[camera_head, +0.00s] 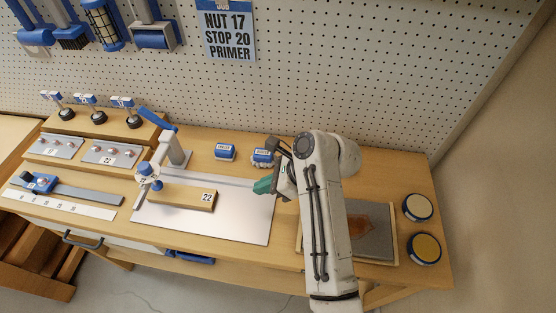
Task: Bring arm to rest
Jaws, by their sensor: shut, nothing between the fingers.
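My arm rises from the bottom of the view over the bench's right half. My gripper (263,186) shows at the arm's far end, with green fingertips pointing left. It is shut and holds nothing. It appears above the right part of a metal plate (255,229), to the right of a wooden block tagged 22 (181,196). The arm covers part of a tray with a brown-stained grey panel (375,245). The gripper's height above the plate is hard to tell.
A clamp stand with a blue lever (176,150) rises left of my gripper. Two small blue-and-white blocks (225,152) stand behind. Two round tins (417,207) sit at the right edge.

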